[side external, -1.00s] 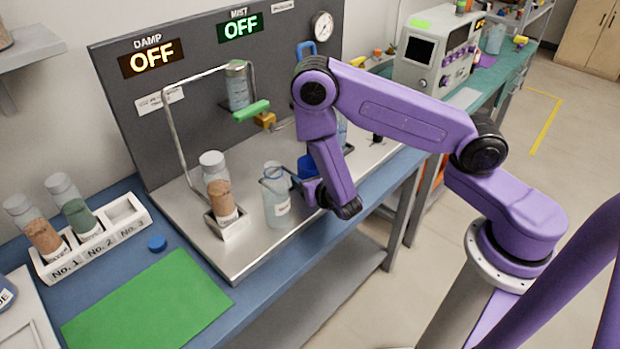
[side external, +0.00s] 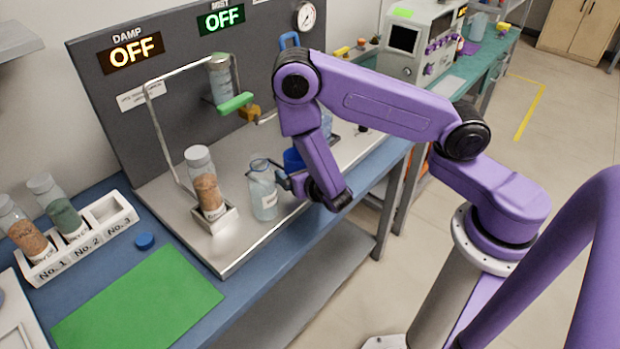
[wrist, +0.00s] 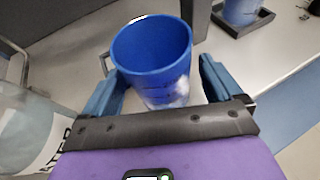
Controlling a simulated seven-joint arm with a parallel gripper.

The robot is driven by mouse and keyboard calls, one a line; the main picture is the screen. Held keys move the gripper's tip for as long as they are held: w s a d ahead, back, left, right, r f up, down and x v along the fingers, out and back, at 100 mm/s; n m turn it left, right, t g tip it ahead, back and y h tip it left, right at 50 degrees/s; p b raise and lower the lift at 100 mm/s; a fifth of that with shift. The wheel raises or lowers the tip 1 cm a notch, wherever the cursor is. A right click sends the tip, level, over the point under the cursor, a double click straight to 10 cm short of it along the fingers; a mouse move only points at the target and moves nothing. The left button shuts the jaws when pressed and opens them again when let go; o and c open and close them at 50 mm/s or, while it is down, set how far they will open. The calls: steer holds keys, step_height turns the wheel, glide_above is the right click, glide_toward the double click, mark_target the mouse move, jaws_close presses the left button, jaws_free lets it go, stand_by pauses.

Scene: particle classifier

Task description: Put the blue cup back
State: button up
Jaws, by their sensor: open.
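The blue cup (wrist: 150,55) stands between the two fingers of my gripper (wrist: 160,85) in the wrist view. The fingers are open, one on each side of the cup. I cannot tell whether either finger touches it. In the side view, the blue cup (side external: 292,160) is on the steel bench top, partly hidden by my arm. A dark finger of my gripper shows there between the cup and a clear water bottle (side external: 262,193).
The water bottle (wrist: 28,135) is close on the left in the wrist view. A dark tray (wrist: 250,25) holding a bluish container is at top right. A jar of brown particles (side external: 207,188) stands in a white holder. A green mat (side external: 140,300) lies at front left.

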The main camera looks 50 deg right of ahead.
steer(key=v, duration=1)
steer(key=shift+s+a, duration=0.2)
steer(key=shift+s, duration=0.1)
steer(key=shift+r, duration=0.15)
steer(key=s+d+r+m+g+h, duration=0.4)
steer(key=s+d+r+m+g, duration=0.3)
steer(key=m, duration=0.4)
steer(key=s+a+r+m+g+y, duration=0.2)
steer(key=s+r+m+y, duration=0.2)
steer(key=s, duration=0.2)
steer(key=s+a+r+m+g+y, duration=0.3)
steer(key=s+r+m+y, duration=0.1)
steer(key=s+y, duration=0.1)
steer(key=shift+s+a, duration=0.35)
steer(key=shift+s, duration=0.55)
